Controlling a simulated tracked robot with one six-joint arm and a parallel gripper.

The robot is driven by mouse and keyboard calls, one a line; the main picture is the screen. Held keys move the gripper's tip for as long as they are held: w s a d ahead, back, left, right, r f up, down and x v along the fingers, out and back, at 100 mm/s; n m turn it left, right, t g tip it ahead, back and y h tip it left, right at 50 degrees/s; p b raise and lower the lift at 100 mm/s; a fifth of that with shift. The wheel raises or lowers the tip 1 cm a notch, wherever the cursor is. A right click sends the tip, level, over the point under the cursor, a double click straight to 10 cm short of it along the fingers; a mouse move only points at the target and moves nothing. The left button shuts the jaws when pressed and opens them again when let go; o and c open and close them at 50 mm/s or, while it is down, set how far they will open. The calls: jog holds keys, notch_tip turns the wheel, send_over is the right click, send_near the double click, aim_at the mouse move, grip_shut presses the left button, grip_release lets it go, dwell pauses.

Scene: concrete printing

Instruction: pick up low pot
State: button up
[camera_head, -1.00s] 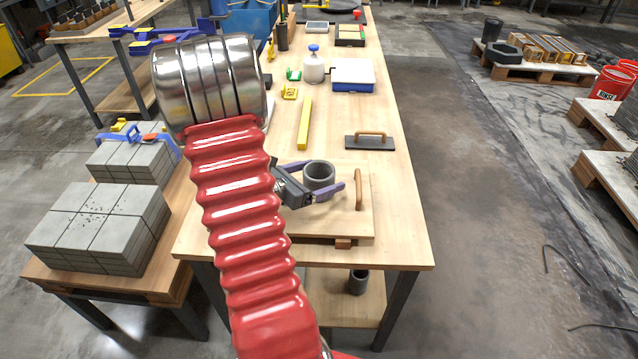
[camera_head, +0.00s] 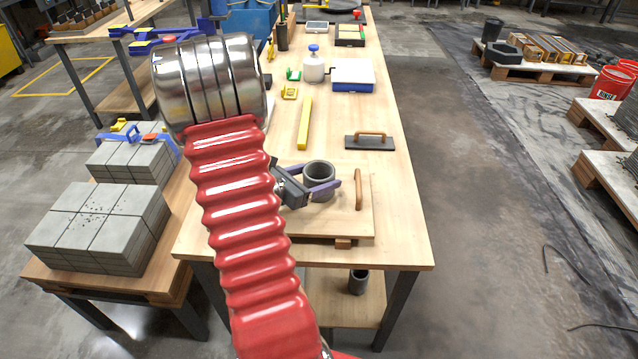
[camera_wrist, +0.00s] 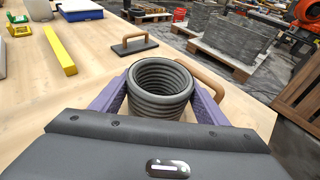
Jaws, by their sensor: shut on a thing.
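The low pot (camera_head: 319,178) is a short grey open cylinder standing upright on a wooden board (camera_head: 345,225) near the front of the workbench. In the wrist view the low pot (camera_wrist: 160,88) shows a ribbed wall and a hollow inside. My gripper (camera_head: 325,187) has its purple fingers on either side of the pot and is shut on it. The fingers also show in the wrist view (camera_wrist: 160,96), one at each side of the pot. The pot's lower part is partly hidden by a finger and, in the wrist view, by the gripper body.
The board has a wooden handle (camera_head: 358,189) right of the pot. A float (camera_head: 369,142) lies behind it, and a yellow bar (camera_head: 304,123) farther left. Concrete blocks (camera_head: 98,225) stand on a lower table at left. The bench's right strip is clear.

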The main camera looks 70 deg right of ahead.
jog(key=shift+r, duration=0.2)
jog(key=shift+c, duration=0.3)
notch_tip(320, 180, up, 10)
jog(key=shift+f, duration=0.15)
dwell(0.4)
dwell(0.6)
